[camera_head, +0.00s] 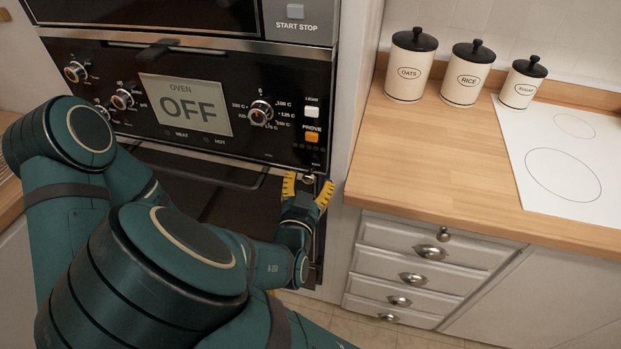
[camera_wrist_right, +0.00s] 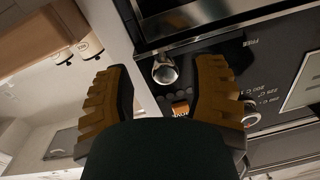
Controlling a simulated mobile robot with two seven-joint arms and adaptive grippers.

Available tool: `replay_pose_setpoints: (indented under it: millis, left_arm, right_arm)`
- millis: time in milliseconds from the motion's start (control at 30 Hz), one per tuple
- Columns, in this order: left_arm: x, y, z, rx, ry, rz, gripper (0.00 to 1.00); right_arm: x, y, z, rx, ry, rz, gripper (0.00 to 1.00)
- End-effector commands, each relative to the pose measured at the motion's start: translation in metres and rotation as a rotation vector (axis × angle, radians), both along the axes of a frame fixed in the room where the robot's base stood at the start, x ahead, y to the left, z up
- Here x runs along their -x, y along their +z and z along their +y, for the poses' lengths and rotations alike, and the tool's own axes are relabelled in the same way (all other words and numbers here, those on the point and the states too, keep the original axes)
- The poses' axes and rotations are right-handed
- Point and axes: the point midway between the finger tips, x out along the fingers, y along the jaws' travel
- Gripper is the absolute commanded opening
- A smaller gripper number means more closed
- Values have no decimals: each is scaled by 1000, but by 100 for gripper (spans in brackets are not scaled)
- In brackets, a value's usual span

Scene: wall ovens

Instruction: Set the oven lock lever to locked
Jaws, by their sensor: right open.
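The oven lock lever (camera_head: 308,178) is a small metal piece at the lower right corner of the black oven control panel (camera_head: 225,150). In the right wrist view it shows as a shiny rounded metal part (camera_wrist_right: 165,72). My right gripper (camera_head: 308,187) has yellow ridged fingers, which are spread open with one on each side of the lever. In the right wrist view my right gripper (camera_wrist_right: 160,78) is open with the lever between and beyond its fingertips. Contact cannot be told, and the lever's exact setting is unclear. My left gripper is not in view.
The oven display (camera_head: 187,105) reads OFF. The light switch (camera_head: 312,107), orange prove switch (camera_head: 312,136) and temperature knob (camera_head: 261,112) sit above the lever. The oven door handle (camera_head: 190,165) runs below the panel. A wooden counter (camera_head: 430,160) with canisters stands to the right.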

Motion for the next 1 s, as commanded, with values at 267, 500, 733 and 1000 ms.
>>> replay_pose_setpoints:
  millis: [267,500,733,1000]
  left_arm:
    - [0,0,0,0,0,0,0]
    - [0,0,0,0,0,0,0]
    - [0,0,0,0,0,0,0]
    - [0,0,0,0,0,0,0]
  right_arm:
    - [43,0,12,0,3,0,56]
    - [59,0,15,1,-1,0,56]
    - [59,0,15,1,-1,-1,56]
    - [59,-1,14,1,-2,4,56]
